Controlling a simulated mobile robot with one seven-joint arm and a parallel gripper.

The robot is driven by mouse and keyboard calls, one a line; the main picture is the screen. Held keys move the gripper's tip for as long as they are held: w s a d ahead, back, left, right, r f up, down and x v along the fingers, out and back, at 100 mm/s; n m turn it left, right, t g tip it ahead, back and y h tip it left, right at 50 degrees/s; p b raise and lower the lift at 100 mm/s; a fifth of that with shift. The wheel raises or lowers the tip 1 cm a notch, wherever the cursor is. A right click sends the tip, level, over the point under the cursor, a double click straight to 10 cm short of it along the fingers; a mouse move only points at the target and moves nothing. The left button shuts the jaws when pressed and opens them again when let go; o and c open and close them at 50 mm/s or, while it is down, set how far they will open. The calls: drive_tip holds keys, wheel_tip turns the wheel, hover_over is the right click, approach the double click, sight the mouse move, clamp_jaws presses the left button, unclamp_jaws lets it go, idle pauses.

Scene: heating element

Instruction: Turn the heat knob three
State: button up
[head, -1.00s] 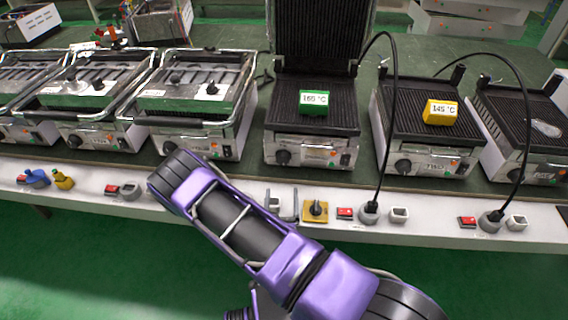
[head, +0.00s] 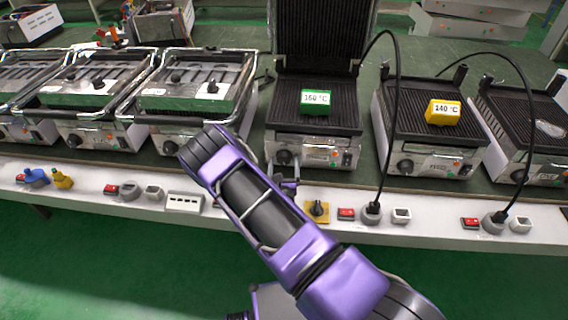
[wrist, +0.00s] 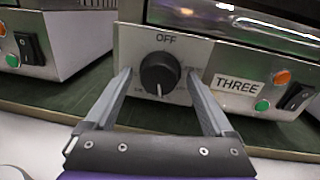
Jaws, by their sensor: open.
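The heat knob (wrist: 161,73) is a round black dial on a grill front labelled THREE (wrist: 236,85). OFF is printed above it, and its white pointer line faces down. In the head view this knob (head: 284,157) sits on the open-lidded grill (head: 337,138), which carries a green "160 °C" block (head: 316,99). My gripper (wrist: 158,76) is open, with one finger on each side of the knob. Whether the fingers touch it cannot be told. In the head view my gripper (head: 283,168) is at the grill's lower left front, partly behind my arm.
Right of the knob are orange and green lights and a black rocker switch (wrist: 300,97). A neighbouring grill (head: 430,145) bears a yellow "140 °C" block (head: 443,111). A yellow-plated knob (head: 317,210), sockets and a power strip (head: 184,201) line the white front ledge.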

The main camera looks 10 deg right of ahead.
drive_tip(key=shift+c, duration=0.3)
drive_tip(key=c, duration=1.3)
drive_tip(key=shift+a+r+n+p, duration=0.1)
drive_tip(key=shift+n+p, duration=0.45)
drive_tip(key=shift+n, duration=0.65)
drive_tip(key=shift+n+g, duration=0.3)
drive_tip(key=shift+n, duration=0.7)
drive_tip(key=o, duration=1.4)
drive_tip(key=shift+c, duration=0.2)
drive_tip(key=p+v, duration=0.2)
drive_tip(key=v, duration=1.5)
drive_tip(key=shift+s, duration=0.25)
